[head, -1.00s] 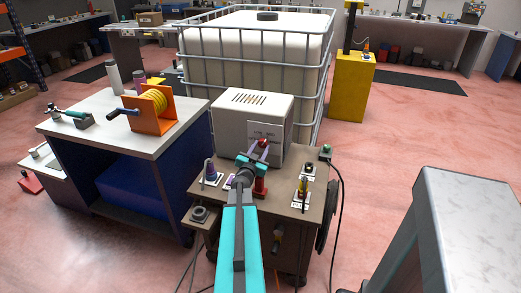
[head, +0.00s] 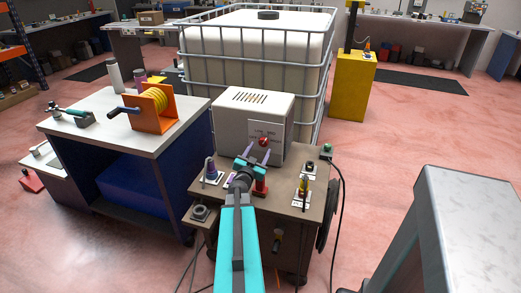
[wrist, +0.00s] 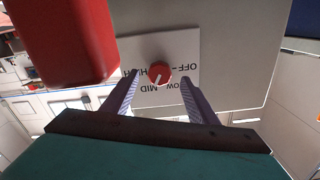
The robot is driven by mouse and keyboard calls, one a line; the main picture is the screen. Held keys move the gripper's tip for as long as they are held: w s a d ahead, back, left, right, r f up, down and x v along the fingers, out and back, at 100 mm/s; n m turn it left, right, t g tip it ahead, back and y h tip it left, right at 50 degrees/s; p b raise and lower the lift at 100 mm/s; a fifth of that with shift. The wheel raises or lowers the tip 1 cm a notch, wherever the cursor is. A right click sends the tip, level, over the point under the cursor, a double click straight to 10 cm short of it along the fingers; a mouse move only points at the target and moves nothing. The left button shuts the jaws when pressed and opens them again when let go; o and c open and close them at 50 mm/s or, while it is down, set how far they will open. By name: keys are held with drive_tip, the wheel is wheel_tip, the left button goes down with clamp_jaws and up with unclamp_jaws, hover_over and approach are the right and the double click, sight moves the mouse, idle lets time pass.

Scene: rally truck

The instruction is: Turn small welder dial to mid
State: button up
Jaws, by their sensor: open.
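The small welder dial (head: 264,142) is a red knob on a white label plate on the front of the pale welder box (head: 282,112). In the wrist view the dial (wrist: 160,73) shows a white pointer line aimed at the word MID; the lettering appears upside down. My gripper (head: 255,155) is open and empty, in front of and a little below the dial. In the wrist view its purple fingers (wrist: 160,80) lie on either side of the dial, apart from it. The dial is fully visible.
The box stands on a brown cart (head: 285,203) with small fittings on top. A red object (wrist: 65,40) is close to my gripper at the upper left of the wrist view. A workbench with an orange reel (head: 152,112) stands left; a caged white tank (head: 255,50) is behind.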

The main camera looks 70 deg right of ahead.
drive_tip(key=a+p, duration=0.6)
drive_tip(key=a, duration=0.4)
drive_tip(key=shift+s+a, duration=0.2)
drive_tip(key=shift+s, duration=0.1)
drive_tip(key=shift+a+p, duration=0.1)
drive_tip(key=shift+p, duration=0.2)
drive_tip(key=shift+w, duration=0.1)
idle(0.5)
